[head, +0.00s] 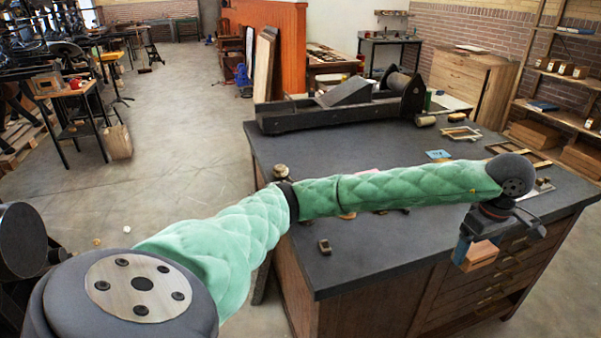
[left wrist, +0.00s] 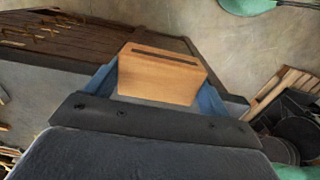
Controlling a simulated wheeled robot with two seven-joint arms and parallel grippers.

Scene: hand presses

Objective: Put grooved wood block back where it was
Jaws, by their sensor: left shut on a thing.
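The grooved wood block (head: 481,256) is a light brown block. My left gripper (head: 478,250) is shut on it, at the near right edge of the dark worktable (head: 375,247), in front of the drawer side. In the left wrist view the block (left wrist: 158,78) sits between the blue fingers of the gripper (left wrist: 160,85), with a dark groove along its far edge. My left arm stretches across the table and hides part of its top. My right gripper is not in view.
A black press bed with a roller (head: 335,108) stands at the table's back. A small metal piece (head: 324,246) lies near the left front corner. Wooden frames (head: 461,133) lie at the back right. The front middle of the top is mostly clear.

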